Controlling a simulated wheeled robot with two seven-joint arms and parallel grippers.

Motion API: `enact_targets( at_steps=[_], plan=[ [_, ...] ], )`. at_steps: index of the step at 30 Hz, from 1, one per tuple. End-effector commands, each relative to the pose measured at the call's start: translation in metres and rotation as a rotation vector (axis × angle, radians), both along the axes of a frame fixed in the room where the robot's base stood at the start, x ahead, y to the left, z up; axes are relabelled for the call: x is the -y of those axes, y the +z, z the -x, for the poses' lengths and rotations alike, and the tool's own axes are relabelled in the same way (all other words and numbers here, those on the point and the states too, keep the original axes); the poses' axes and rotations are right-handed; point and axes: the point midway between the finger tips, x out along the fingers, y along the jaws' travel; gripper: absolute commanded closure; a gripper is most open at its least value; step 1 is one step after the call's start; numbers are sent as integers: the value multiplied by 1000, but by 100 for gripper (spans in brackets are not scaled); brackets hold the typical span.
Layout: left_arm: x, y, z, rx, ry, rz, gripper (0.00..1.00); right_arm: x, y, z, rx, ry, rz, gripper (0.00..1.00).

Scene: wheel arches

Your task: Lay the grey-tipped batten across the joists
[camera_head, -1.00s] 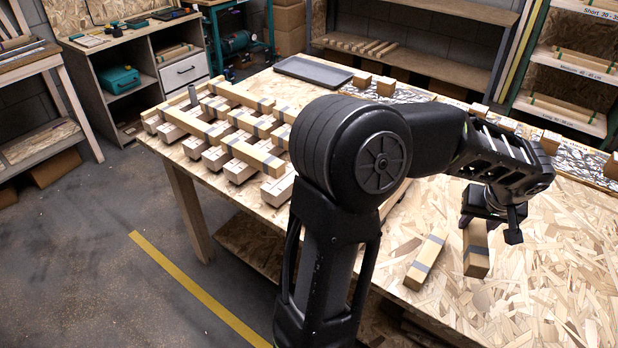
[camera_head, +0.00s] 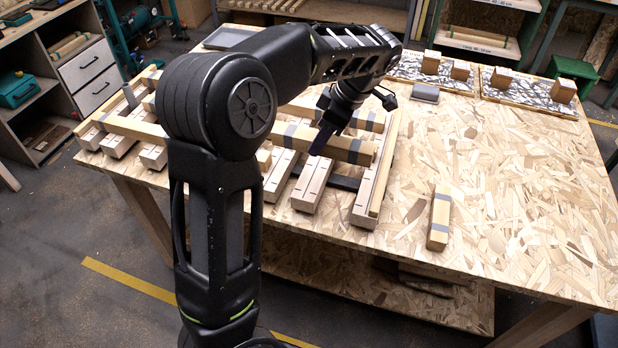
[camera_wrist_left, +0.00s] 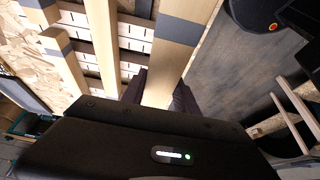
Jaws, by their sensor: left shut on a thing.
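My left gripper (camera_head: 322,138) is shut on a grey-tipped batten (camera_head: 345,148), a wooden bar with grey bands. The batten runs crosswise over the pale joists (camera_head: 311,188) at the right of the frame; I cannot tell whether it touches them. In the left wrist view the batten (camera_wrist_left: 172,62) passes between the fingers (camera_wrist_left: 158,95), with a grey band crossing it. The dark arm hides part of the joist frame. My right gripper is not in view.
Another grey-banded batten (camera_head: 440,218) lies on the OSB table (camera_head: 520,210), right of the joists. More banded battens lie across the joists. Trays with wooden blocks (camera_head: 430,65) stand at the back. The table's right side is mostly clear.

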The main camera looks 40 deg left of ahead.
Motion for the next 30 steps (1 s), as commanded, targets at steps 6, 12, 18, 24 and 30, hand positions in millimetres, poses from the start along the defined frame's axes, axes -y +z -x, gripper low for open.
enact_targets(
  at_steps=[6, 12, 18, 24, 30],
  plan=[
    [0, 0, 0, 0, 9, 0, 100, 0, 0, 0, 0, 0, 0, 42],
    [-1, -7, 0, -2, 6, 1, 100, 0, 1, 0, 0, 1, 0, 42],
    [-1, -41, 1, -4, 5, 0, 100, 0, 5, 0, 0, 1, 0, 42],
    [0, -62, 0, 0, 4, 1, 100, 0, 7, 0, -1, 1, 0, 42],
    [0, -63, -1, 1, 5, 1, 100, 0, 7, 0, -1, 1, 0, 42]
  ],
)
